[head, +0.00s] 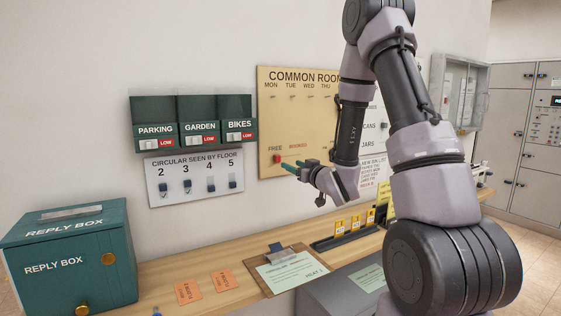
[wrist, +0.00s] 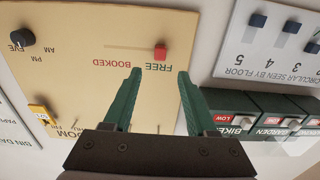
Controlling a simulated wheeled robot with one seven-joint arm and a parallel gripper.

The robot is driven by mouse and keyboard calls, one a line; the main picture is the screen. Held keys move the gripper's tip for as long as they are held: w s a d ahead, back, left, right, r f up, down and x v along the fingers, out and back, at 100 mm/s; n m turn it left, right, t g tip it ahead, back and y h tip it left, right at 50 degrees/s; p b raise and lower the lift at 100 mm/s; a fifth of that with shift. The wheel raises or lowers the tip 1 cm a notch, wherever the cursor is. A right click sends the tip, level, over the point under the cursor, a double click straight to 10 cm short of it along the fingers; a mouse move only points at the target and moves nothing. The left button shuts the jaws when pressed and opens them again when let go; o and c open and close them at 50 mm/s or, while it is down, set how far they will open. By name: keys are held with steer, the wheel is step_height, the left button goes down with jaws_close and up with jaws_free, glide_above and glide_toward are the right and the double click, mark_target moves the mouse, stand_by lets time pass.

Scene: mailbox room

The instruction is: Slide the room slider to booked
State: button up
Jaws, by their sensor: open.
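The room slider's red knob (head: 277,159) is on the cream common room board (head: 283,120), beside the word FREE. In the wrist view, which is upside down, the red knob (wrist: 160,51) sits at the FREE end of a thin slot. The slot runs left in that view, past the word BOOKED (wrist: 112,62). My gripper (wrist: 160,73) is open, with its green fingers pointing at the board and the knob just beyond the gap between the tips. In the head view my gripper (head: 296,167) is just right of the knob; no contact is visible.
A dark dial (wrist: 22,38) and a yellow piece (wrist: 40,115) are on the board. A circular panel with small blue sliders (head: 195,179) and green tag boxes (head: 198,122) are left of it. A clipboard (head: 291,269) and teal reply box (head: 72,250) are on the wooden counter below.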

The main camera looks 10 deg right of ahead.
mark_target(279, 158)
steer(key=x, duration=0.9)
steer(key=shift+w, duration=0.1)
jaws_close()
stand_by(1.1)
